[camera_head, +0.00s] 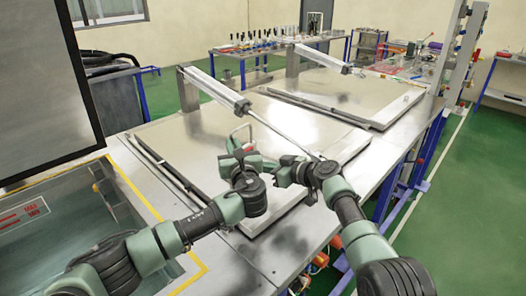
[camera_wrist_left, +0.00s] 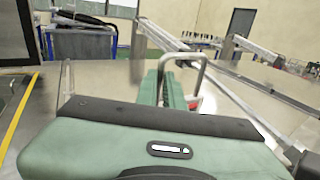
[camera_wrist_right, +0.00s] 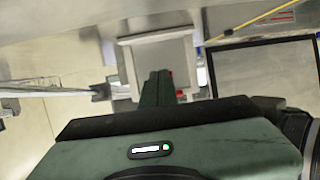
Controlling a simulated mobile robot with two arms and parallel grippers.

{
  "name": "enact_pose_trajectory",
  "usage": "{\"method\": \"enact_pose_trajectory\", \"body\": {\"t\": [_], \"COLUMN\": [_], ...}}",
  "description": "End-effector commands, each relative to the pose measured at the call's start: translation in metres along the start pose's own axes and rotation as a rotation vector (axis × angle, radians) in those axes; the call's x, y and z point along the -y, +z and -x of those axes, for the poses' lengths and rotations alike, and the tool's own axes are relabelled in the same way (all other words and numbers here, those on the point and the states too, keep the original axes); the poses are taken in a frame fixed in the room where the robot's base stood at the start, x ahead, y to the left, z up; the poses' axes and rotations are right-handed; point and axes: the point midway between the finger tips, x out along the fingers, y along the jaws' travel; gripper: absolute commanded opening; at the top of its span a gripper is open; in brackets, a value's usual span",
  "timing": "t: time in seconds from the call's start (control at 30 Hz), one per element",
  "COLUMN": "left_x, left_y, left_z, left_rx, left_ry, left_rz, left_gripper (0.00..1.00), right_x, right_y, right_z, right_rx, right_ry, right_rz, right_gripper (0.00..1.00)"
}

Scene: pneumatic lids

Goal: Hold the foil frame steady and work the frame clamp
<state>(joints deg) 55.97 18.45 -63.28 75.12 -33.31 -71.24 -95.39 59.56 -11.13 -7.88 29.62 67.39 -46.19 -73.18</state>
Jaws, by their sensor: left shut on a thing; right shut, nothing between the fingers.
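A bent metal handle (camera_wrist_left: 197,65) rises in the left wrist view, with a red part (camera_wrist_left: 195,103) low beside it. My left gripper (camera_wrist_left: 168,88) is shut on this handle. In the head view my left gripper (camera_head: 238,152) is over the near lid (camera_head: 195,135), and the handle (camera_head: 243,130) shows just behind it. My right gripper (camera_head: 283,176) is shut and empty, close to the right of the left one. In the right wrist view its fingers (camera_wrist_right: 158,85) are in front of a grey square block (camera_wrist_right: 160,58), with red bits beside them. I cannot tell which part is the foil frame or the clamp.
A pneumatic cylinder (camera_head: 215,90) slants over the near lid from a post, its rod (camera_head: 285,135) passing close behind my grippers. A second lid (camera_head: 345,92) lies beyond. A dark panel (camera_head: 45,95) stands at left. Green floor (camera_head: 470,200) is free at right.

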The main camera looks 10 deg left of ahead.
Motion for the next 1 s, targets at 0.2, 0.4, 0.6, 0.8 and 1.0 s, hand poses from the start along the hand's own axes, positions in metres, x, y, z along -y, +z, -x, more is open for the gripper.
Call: {"method": "enact_pose_trajectory", "body": {"t": [0.2, 0.4, 0.6, 0.8, 1.0], "left_x": [0.000, 0.000, 0.000, 0.000, 0.000], "left_y": [0.000, 0.000, 0.000, 0.000, -0.001], "left_z": [0.000, 0.000, 0.000, 0.000, 0.000], "left_rx": [0.000, 0.000, -0.001, -0.001, -0.001], "left_ry": [0.000, 0.000, 0.000, 0.001, 0.001], "left_rz": [0.000, 0.000, 0.000, 0.000, 0.000], "left_gripper": [0.00, 0.00, 0.00, 0.00, 0.00], "right_x": [0.000, 0.000, -0.001, -0.001, -0.001], "right_y": [0.006, 0.006, 0.003, -0.008, 0.003], "right_z": [-0.006, -0.005, 0.000, 0.016, 0.045], "right_rx": [0.000, 0.000, -0.002, -0.003, 0.003], "right_ry": [-0.001, 0.000, 0.001, 0.002, 0.002], "right_rz": [-0.001, 0.000, 0.002, 0.004, -0.001], "right_gripper": [0.00, 0.00, 0.00, 0.00, 0.00]}}
